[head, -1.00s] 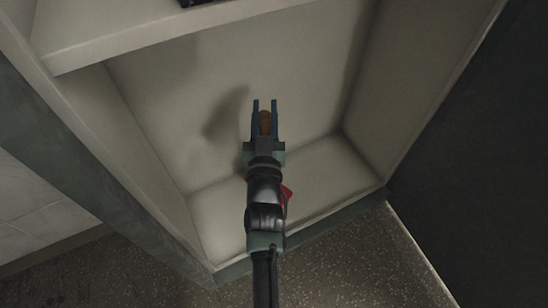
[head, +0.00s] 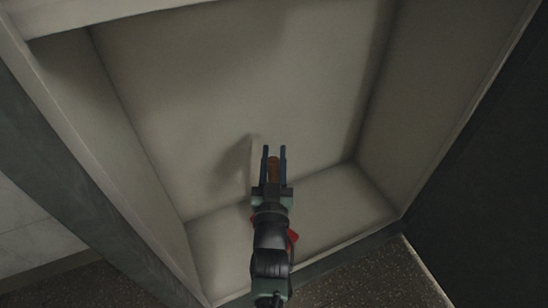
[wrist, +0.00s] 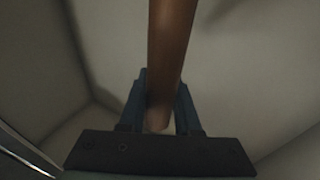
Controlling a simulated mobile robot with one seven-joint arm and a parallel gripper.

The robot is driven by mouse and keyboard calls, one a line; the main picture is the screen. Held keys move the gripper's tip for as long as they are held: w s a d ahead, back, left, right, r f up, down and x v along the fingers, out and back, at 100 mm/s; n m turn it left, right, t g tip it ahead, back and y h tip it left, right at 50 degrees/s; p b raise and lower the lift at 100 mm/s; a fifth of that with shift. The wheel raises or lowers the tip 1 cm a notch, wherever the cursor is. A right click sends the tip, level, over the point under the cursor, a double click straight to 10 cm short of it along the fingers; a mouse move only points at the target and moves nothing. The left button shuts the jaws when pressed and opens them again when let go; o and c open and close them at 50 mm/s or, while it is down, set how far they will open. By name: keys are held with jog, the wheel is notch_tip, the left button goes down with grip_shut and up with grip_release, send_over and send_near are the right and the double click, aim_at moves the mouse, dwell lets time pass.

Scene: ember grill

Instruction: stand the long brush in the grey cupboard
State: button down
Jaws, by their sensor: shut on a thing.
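My gripper (head: 274,152) is shut on the brown wooden handle of the long brush (head: 274,170), inside the open cupboard (head: 210,100). The cupboard has pale grey inner walls and a bare floor. In the wrist view the handle (wrist: 171,50) runs up from between the fingers of my gripper (wrist: 163,95) and out of the top of the picture. A small red part (head: 292,237) shows beside my wrist; I cannot tell whether it belongs to the brush. The brush's bristle end is not clearly visible, and I cannot tell whether the brush touches the cupboard floor.
A shelf edge (head: 75,25) crosses the cupboard at the upper left. The side walls (head: 440,90) stand apart from my gripper. The cupboard floor (head: 345,190) is clear to the right. A dark panel (head: 490,190) borders the right, with speckled ground (head: 380,275) below.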

jog(key=c, duration=0.6)
grip_release()
jog(key=shift+f, duration=0.15)
jog(key=shift+r, duration=0.3)
jog(key=s+f+p, duration=0.2)
jog(key=s+p, duration=0.5)
jog(key=s, duration=0.5)
jog(key=shift+a+p, duration=0.35)
jog(key=shift+a, duration=0.1)
jog(key=shift+w, duration=0.1)
